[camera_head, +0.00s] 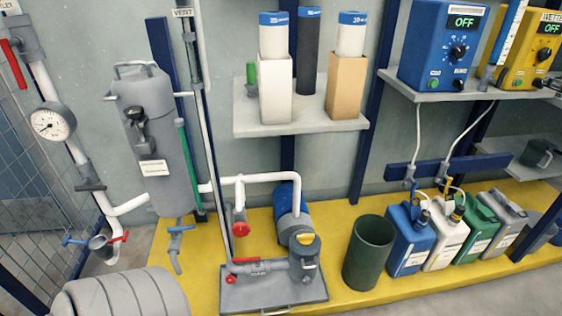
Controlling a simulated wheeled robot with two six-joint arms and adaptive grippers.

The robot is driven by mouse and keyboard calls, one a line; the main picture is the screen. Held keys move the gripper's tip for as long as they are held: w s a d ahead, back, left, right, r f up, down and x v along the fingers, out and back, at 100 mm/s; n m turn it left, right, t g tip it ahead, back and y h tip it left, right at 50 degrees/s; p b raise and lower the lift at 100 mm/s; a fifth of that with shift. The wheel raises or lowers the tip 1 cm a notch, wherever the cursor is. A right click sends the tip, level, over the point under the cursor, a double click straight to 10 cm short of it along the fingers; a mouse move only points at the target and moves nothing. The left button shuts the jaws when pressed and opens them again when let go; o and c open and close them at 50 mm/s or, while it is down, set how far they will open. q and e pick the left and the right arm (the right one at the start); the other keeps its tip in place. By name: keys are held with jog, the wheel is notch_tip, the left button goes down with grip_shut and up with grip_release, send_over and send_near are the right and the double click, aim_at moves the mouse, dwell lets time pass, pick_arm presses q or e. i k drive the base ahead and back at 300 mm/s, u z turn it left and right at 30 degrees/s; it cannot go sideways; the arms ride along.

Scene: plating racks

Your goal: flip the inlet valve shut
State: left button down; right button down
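No part of either gripper shows in the head view. No valve has a readable "inlet" label, so I cannot tell which one is the inlet valve. A red lever (15,65) hangs steeply at the top left, beside a cut-off sign (10,5) ending in "LET". A blue handle (75,241) and a red handle (120,237) sit on the pipe at the lower left. A red lever (245,260) lies along the pipe by the pump base.
A grey filter vessel (150,120) stands behind the pipes, with a blue-handled tap (181,229) below. A pressure gauge (53,122) is at left. A grey drum (120,295) fills the lower left. A green bin (369,252) and several jugs (411,240) stand on the yellow platform.

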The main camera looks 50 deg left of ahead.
aim_at(258, 259)
jog(key=u, duration=0.05)
jog(key=i, duration=0.75)
jog(key=u, duration=1)
jog(key=i, duration=0.5)
jog(key=u, duration=0.6)
